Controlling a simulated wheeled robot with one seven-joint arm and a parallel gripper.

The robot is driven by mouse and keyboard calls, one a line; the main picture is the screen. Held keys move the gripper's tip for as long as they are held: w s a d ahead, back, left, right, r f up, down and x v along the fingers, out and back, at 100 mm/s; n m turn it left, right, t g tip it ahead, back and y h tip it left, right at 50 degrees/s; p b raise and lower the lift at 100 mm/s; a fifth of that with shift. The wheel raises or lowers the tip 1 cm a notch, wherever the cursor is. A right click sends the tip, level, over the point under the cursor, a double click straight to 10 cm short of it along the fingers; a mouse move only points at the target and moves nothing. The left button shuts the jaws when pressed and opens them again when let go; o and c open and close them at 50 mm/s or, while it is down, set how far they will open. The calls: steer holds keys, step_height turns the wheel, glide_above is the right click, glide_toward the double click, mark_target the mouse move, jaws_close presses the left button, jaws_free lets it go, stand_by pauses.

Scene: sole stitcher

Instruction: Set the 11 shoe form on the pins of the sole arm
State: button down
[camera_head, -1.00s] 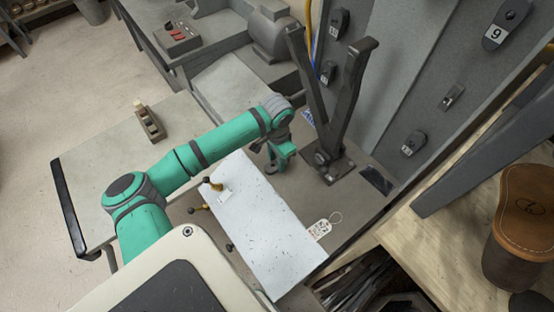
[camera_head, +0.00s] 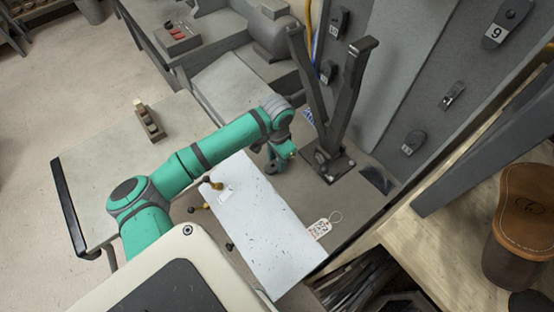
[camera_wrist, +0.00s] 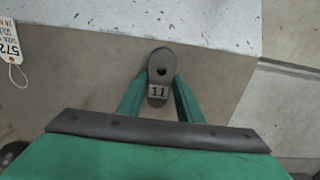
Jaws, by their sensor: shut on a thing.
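In the head view my gripper (camera_head: 280,165) is low beside the white board, left of the foot of a dark two-armed stand (camera_head: 350,100). The form cannot be made out there. The stand rises in a V from a square base plate. I cannot make out pins on it or tell which part is the sole arm.
A speckled white board (camera_head: 262,225) lies on the bench, with a paper tag (camera_head: 319,229) at its right edge. Other numbered forms, including a 9 (camera_head: 507,22), hang on the grey panel at right. A brown boot (camera_head: 525,225) stands on the wooden shelf.

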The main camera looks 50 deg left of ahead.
stand_by(0.4)
steer(key=c, duration=1.2)
jaws_free()
step_height(320, 180, up, 11)
steer(key=shift+f, duration=0.1)
steer(key=shift+s, duration=0.1)
